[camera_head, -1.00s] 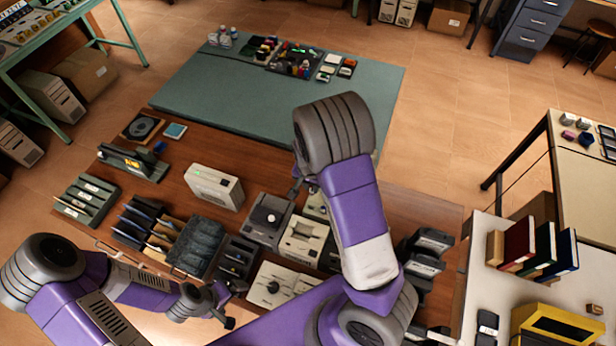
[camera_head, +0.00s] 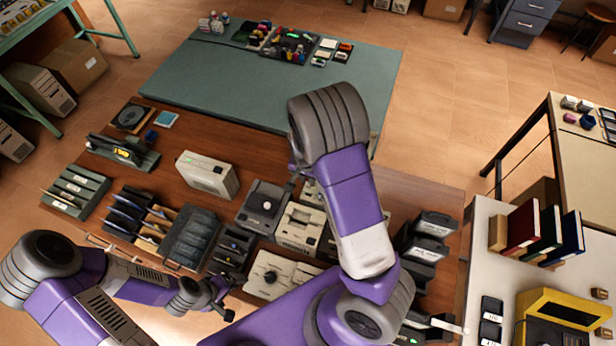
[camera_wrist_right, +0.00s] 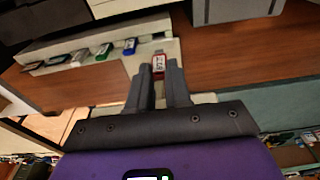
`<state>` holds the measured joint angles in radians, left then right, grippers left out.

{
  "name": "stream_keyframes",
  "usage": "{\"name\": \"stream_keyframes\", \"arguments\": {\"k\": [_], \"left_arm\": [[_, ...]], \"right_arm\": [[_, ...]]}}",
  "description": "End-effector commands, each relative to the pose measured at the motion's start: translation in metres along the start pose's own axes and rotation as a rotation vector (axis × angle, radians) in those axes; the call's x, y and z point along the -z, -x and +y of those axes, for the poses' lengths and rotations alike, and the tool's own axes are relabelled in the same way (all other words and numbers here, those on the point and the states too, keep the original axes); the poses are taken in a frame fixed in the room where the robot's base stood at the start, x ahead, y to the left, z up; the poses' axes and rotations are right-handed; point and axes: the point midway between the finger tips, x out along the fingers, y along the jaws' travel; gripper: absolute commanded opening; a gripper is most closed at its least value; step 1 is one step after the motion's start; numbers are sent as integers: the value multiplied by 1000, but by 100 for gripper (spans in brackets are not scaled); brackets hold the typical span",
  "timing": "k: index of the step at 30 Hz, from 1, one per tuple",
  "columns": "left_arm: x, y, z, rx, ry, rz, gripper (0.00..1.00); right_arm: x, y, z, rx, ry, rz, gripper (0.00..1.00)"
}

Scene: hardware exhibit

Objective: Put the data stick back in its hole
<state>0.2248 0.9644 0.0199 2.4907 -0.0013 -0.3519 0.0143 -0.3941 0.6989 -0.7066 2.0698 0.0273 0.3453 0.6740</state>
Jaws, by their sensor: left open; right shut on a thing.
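In the right wrist view a small red-framed stick with a white label (camera_wrist_right: 159,63) is between the tips of my right gripper (camera_wrist_right: 158,80), which is shut on it. The stick appears in front of the right end of a long pale block (camera_wrist_right: 60,48). Several sticks, including a green one (camera_wrist_right: 103,52) and a blue one (camera_wrist_right: 130,46), stand in a row along that block. I cannot make out an empty hole. In the head view my right gripper (camera_head: 297,180) is partly hidden by my forearm, and the stick cannot be made out. My left gripper (camera_head: 218,300) is open and empty.
On the wooden bench stand a beige box with a green light (camera_head: 208,175), a dark grey device (camera_head: 263,207), a slotted green rack (camera_head: 75,192) and dark bins (camera_head: 190,238). The green mat (camera_head: 220,85) is mostly bare, with small parts at its far edge.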

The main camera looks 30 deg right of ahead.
Motion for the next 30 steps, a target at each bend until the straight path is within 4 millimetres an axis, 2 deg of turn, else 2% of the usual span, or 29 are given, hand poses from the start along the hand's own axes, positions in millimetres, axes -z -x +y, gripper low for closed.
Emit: {"name": "stream_keyframes", "arguments": {"k": [30], "left_arm": [[0, -2, -1, 0, 0, 0, 100]], "right_arm": [[-2, -6, 0, 0, 0, 0, 0]]}}
